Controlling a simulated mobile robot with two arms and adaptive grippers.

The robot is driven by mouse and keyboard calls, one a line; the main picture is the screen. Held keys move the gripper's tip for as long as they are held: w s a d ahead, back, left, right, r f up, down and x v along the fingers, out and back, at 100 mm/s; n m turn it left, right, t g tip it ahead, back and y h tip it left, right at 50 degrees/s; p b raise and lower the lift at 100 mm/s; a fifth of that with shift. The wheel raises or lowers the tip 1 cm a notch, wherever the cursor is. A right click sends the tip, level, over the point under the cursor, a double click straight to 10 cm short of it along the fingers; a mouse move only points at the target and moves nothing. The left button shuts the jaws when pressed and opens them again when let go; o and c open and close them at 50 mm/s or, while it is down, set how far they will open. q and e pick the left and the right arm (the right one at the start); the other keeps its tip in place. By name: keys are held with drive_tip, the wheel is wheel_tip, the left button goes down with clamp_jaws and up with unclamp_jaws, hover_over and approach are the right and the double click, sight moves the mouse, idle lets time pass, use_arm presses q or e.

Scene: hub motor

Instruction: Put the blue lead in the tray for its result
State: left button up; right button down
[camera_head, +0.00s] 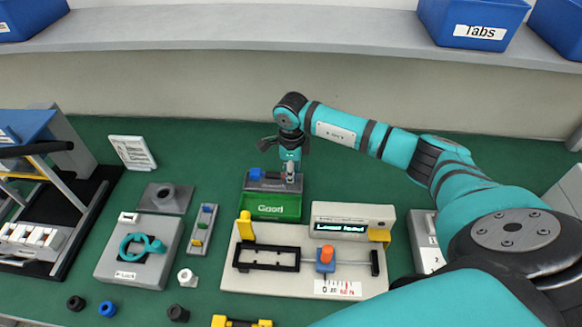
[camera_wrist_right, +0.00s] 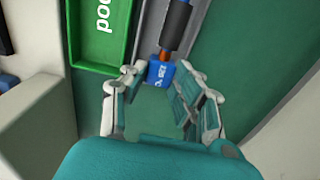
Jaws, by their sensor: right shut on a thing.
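My right gripper (camera_head: 291,178) reaches down from above at the back right of the green tray marked "Good" (camera_head: 270,209). In the right wrist view, the gripper (camera_wrist_right: 157,82) is shut on the blue lead (camera_wrist_right: 160,73), a small blue block with pale lettering. A copper-coloured part and a black cylinder join it at its far end. The green tray's wall (camera_wrist_right: 103,62) is left of the lead in that view. I cannot tell whether the lead is above the tray or touching anything. In the head view, a blue part (camera_head: 255,174) shows at the tray's back left. My left gripper is not in view.
A pale test fixture (camera_head: 265,284) with a lit display (camera_head: 340,227) and orange knob (camera_head: 326,254) stands in front of the tray. A grey fixture with a teal loop (camera_head: 140,247) is at left. Loose rings (camera_head: 108,309) lie at the front left. Green mat is clear behind.

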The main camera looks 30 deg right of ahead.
idle(0.3)
drive_tip(key=shift+f+b, duration=0.25)
drive_tip(key=shift+b, duration=0.2)
idle(0.6)
drive_tip(key=shift+f+b, duration=1.2)
drive_tip(key=shift+f, duration=0.25)
idle(0.5)
drive_tip(key=c, duration=0.9)
unclamp_jaws()
